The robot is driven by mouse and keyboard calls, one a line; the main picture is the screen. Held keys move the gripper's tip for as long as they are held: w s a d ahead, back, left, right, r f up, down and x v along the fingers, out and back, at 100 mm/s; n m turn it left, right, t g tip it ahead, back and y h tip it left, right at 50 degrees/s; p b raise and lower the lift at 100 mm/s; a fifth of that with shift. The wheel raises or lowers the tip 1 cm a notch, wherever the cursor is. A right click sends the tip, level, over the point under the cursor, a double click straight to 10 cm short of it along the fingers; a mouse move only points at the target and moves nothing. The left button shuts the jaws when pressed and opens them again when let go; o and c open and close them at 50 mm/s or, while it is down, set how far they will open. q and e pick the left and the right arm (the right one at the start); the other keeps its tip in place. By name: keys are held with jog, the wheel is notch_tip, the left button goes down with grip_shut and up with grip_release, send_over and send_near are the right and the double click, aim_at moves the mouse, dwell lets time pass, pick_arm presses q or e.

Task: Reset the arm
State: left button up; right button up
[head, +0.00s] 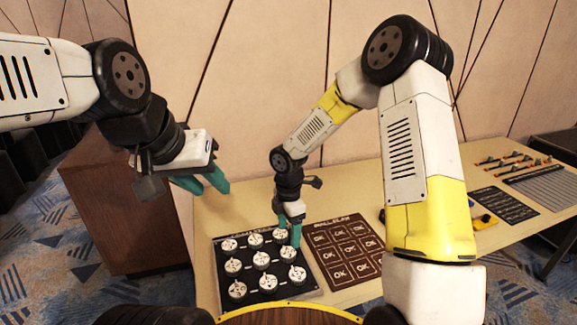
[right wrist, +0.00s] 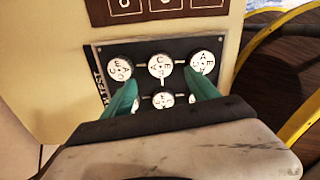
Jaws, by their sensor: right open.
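My right gripper (head: 290,236) reaches down over the black panel (head: 206,295) of round white knobs, near its upper right part in the head view. In the right wrist view the right gripper's teal fingers (right wrist: 158,90) are spread apart, with lettered knobs such as the middle one (right wrist: 160,66) showing between and beyond them. I cannot tell whether a finger touches a knob. My left gripper (head: 203,184) hangs to the left above the table's edge, its two teal fingers apart and nothing between them.
A brown panel (head: 345,249) with several "OK" tiles lies right of the knob panel. Further right on the tan table (head: 450,180) are a dark printed sheet (head: 503,205), a grey ribbed board (head: 545,187) and small orange-and-dark items. A brown cabinet (head: 125,210) stands at the left; a panelled wall is behind.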

jog(key=s+d+r+m+t, duration=0.1)
jog(key=s+d+r+m, duration=0.1)
jog(key=d+r+m, duration=0.5)
jog(key=s+d+r+m+t, duration=0.1)
jog(key=s+d+r+m, duration=0.15)
jog(key=r, duration=0.85)
jog(key=s+d+r+m+t+y, duration=0.1)
jog(key=s+d+r+m+t, duration=0.1)
jog(key=s+r+m, duration=0.3)
jog(key=s+d+r+m+t+y, duration=0.1)
jog(key=s+d+r+m+t, duration=0.1)
jog(key=s+r+m, duration=0.4)
jog(key=s+m, duration=0.2)
jog(key=s, duration=0.2)
jog(key=shift+s+d+r, duration=0.15)
jog(key=shift+d+r, duration=0.1)
jog(key=shift+d, duration=0.1)
